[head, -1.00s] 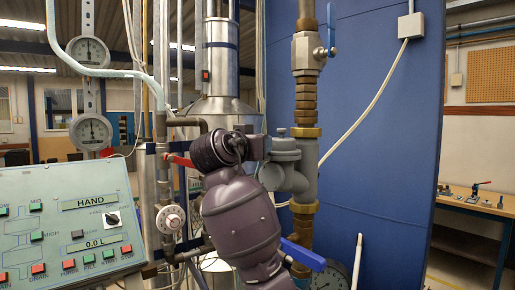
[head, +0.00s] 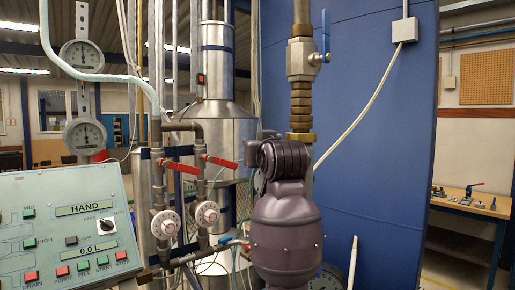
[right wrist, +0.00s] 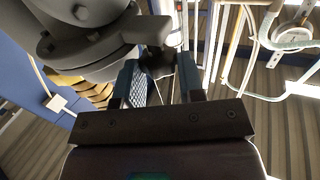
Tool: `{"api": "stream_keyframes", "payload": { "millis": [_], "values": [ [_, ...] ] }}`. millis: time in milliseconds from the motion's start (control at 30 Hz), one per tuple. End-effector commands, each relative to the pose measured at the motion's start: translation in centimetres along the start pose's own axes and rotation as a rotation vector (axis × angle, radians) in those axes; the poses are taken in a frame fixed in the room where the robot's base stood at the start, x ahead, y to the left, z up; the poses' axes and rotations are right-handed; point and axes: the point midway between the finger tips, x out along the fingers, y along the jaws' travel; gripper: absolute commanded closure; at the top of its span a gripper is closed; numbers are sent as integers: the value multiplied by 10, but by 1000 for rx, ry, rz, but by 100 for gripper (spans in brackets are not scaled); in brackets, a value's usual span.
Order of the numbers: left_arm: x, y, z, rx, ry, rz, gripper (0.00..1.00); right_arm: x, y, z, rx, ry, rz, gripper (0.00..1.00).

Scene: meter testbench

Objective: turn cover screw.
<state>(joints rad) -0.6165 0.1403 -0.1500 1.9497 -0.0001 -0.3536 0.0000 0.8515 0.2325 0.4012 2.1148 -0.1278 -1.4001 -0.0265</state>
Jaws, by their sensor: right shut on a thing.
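In the right wrist view, the grey meter body (right wrist: 82,35), with bolts on its flange, fills the upper left. A grey piece (right wrist: 147,30) sticks out from it towards my right gripper (right wrist: 157,78). The blue fingers are shut on the end of this piece, which I take for the cover screw (right wrist: 158,62); its exact shape is partly hidden by the fingers. In the head view, my purple right arm hides the meter and most of the gripper. My left gripper is in neither view.
A brass and steel pipe (head: 301,100) with a blue-handled valve (head: 325,40) rises above my arm. Red-handled valves (head: 182,166) and white dials (head: 207,213) stand to the left. The control panel (head: 60,225) is at lower left. A blue wall (head: 385,170) stands behind.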

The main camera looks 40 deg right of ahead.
Motion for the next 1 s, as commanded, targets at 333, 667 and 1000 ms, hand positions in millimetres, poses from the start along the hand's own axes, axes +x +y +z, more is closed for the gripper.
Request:
{"api": "stream_keyframes", "payload": {
  "millis": [333,667,1000],
  "values": [
    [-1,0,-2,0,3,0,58,0,2,-1,0,2,-65,88],
    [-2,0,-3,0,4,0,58,0,2,-1,0,2,-67,88],
    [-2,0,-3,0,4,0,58,0,3,0,1,1,-65,38]
  ]
}}
